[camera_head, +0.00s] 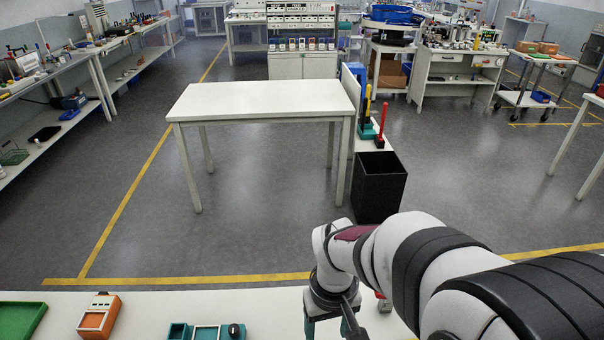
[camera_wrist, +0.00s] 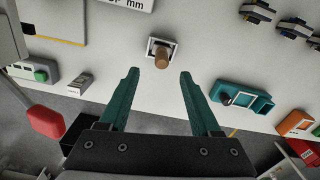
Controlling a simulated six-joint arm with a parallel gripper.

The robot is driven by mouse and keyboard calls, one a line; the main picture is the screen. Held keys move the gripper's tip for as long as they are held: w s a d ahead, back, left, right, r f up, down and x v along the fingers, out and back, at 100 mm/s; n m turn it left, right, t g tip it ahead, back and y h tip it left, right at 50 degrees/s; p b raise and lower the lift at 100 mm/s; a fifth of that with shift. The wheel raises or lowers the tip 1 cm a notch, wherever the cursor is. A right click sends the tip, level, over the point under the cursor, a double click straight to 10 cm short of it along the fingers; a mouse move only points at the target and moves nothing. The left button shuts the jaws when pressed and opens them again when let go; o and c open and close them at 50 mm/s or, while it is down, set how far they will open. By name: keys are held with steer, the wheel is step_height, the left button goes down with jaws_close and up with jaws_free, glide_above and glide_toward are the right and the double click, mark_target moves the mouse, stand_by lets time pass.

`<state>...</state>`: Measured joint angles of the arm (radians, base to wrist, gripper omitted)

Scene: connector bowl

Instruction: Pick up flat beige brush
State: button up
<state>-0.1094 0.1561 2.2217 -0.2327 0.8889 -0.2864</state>
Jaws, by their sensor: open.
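My gripper (camera_wrist: 160,74) is open, with its two teal fingers apart and nothing between the tips. In the wrist view a brown, rounded, handle-like piece (camera_wrist: 163,57) stands in or on a small white square holder (camera_wrist: 151,46), just beyond the gap between the fingertips and apart from them. I cannot tell whether this piece is the flat beige brush; no other brush is clear. In the head view my gripper (camera_head: 331,325) is at the bottom edge over the near white table, partly cut off, and the brown piece is not visible.
A teal tray (camera_wrist: 261,104) lies right of the fingers, with an orange device (camera_wrist: 296,122) farther right. Dark connectors (camera_wrist: 258,11) lie at the upper right. A green-button box (camera_wrist: 40,72) and a small grey box (camera_wrist: 81,84) are left. A black bin (camera_head: 379,184) stands beyond the table.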

step_height(320, 180, down, 11)
steer(key=shift+a+r, duration=0.15)
steer(key=shift+r, duration=0.05)
jaws_close()
